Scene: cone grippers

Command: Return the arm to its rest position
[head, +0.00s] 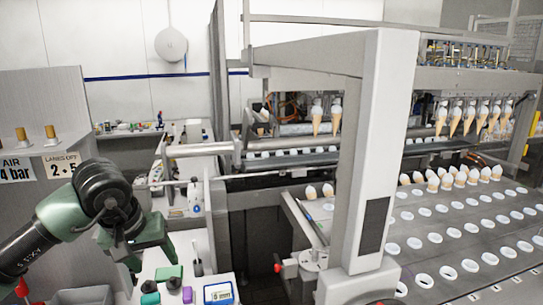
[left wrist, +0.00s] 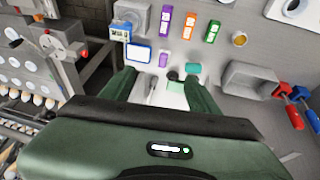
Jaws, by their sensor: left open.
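My left arm comes in from the left in the head view, dark green and black, bent over at the wrist. My left gripper (head: 150,255) hangs over the white work surface at the lower left, above small coloured items. In the left wrist view my left gripper (left wrist: 160,88) has its two green fingers spread apart. Nothing is held between them; a white surface and small items show beyond the gap. My right arm and gripper are in neither view.
A green block (head: 169,272), a purple item (head: 187,294) and a blue-framed display (head: 218,293) sit below the gripper. A grey bin (left wrist: 250,78) and red-and-blue clamps (left wrist: 288,104) are beside it. The cone machine's conveyor (head: 440,240) fills the right.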

